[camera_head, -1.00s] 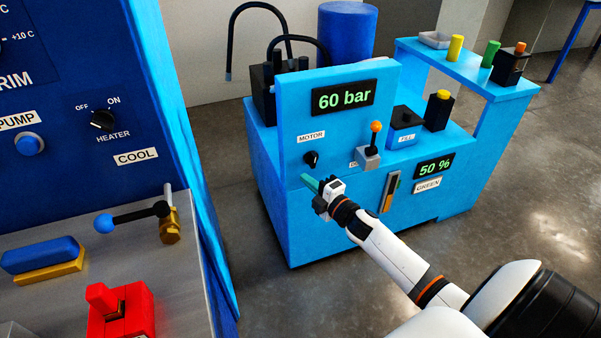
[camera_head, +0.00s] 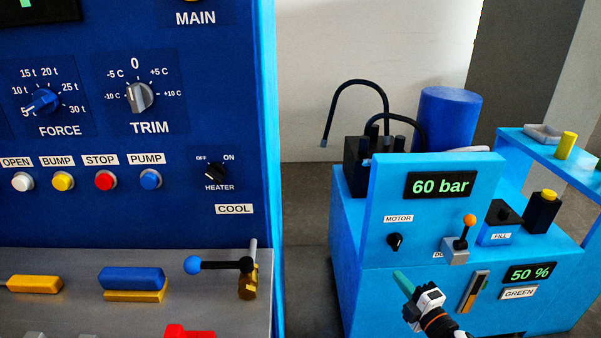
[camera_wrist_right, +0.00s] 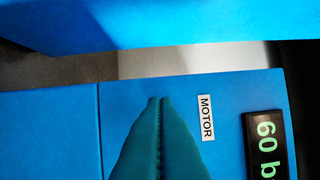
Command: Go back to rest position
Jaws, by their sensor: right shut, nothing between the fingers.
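My right gripper (camera_head: 402,283) shows at the bottom of the head view, in front of the light blue pump unit (camera_head: 350,225). Its green fingers (camera_wrist_right: 160,135) are shut together with nothing between them in the right wrist view. They point toward the unit's front panel, below the MOTOR label (camera_wrist_right: 206,116). The black motor knob (camera_head: 394,242) is just above the fingertips in the head view. I cannot tell whether the fingertips touch the panel. My left gripper is not in view.
The dark blue press panel (camera_head: 110,220) stands at left, with a grey ledge (camera_head: 75,262) below it. A blue-knobbed valve lever (camera_head: 222,264) sticks out there. An orange-tipped lever (camera_head: 464,234) stands on the pump unit, right of the motor knob. A floor gap separates both machines.

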